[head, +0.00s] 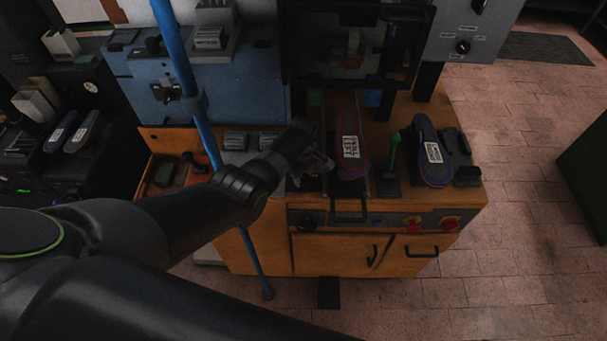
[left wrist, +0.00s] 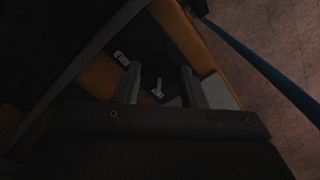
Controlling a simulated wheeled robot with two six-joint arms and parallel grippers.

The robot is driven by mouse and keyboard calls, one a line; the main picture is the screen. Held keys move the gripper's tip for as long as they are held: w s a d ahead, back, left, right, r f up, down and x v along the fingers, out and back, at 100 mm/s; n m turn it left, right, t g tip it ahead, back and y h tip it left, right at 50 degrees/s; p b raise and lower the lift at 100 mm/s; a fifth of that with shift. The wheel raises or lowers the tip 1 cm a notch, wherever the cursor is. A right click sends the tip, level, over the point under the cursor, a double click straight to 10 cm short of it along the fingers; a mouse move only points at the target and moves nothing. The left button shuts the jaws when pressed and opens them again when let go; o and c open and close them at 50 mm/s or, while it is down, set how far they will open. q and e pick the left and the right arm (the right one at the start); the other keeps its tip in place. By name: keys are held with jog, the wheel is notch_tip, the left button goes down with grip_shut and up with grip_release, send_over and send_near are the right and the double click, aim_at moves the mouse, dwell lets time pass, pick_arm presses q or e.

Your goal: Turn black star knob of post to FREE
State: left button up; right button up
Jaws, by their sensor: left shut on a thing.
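My left gripper (head: 318,165) reaches over the front of the orange bench, left of a dark insole with a white label. In the left wrist view its two fingers (left wrist: 162,88) stand on either side of the dark star knob (left wrist: 157,80) and are shut on it. The knob's outline is lost in shadow. A pale pointer mark shows between the fingers, beside one small white label; a second label (left wrist: 121,57) lies up and left. The lettering is too small to read. In the head view the arm and gripper hide the knob. My right gripper is not in view.
The orange bench (head: 330,262) carries a green-handled lever (head: 394,155) and another dark insole (head: 432,150) at right. A blue pole (head: 175,45) stands left of the gripper.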

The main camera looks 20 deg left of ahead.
aim_at(303, 178)
pick_arm(q)
jog(key=shift+r, duration=0.1)
jog(key=o, duration=1)
notch_tip(303, 178, up, 17)
jog(key=b, duration=0.2)
jog(key=shift+r, duration=0.2)
jog(key=shift+f, duration=0.1)
dwell(0.7)
